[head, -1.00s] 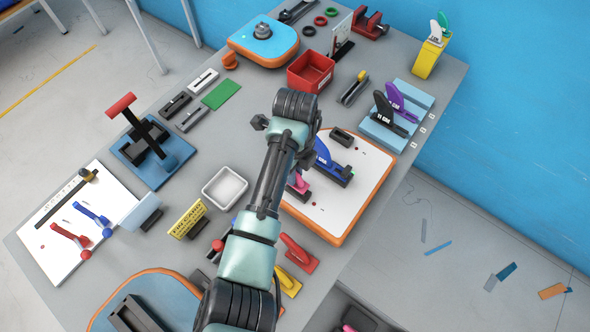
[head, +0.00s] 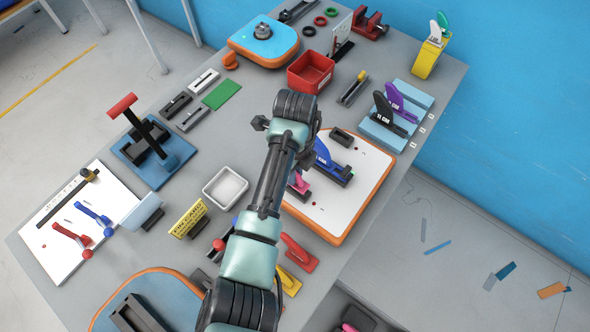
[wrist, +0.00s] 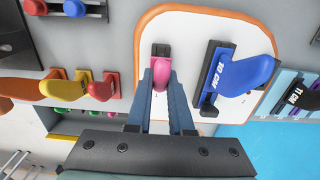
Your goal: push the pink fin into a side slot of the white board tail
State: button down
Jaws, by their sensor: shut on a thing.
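The white board tail (head: 352,208) with an orange edge lies on the table; it also shows in the wrist view (wrist: 190,28). My gripper (wrist: 163,92) is shut on the pink fin (wrist: 162,70), one finger on each side. The fin's far end meets a dark side slot (wrist: 160,50); I cannot tell how deep it sits. In the head view the pink fin (head: 299,184) is partly hidden by my arm. A blue fin (head: 325,157) marked "10 CM" stands in the black middle slot box (head: 341,174). The other side slot (head: 342,137) looks empty.
Black and purple fins (head: 385,108) stand in a light blue rack (head: 383,134) to the right. A red bin (head: 310,72) is behind the board. A white dish (head: 225,187) and red and yellow fins (head: 299,253) lie to the left and front.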

jog(key=shift+f+b, duration=1.1)
jog(key=shift+f, duration=0.55)
jog(key=c, duration=0.7)
grip_release()
jog(key=shift+c, duration=0.2)
notch_tip(320, 180, up, 13)
jog(key=shift+r, duration=0.1)
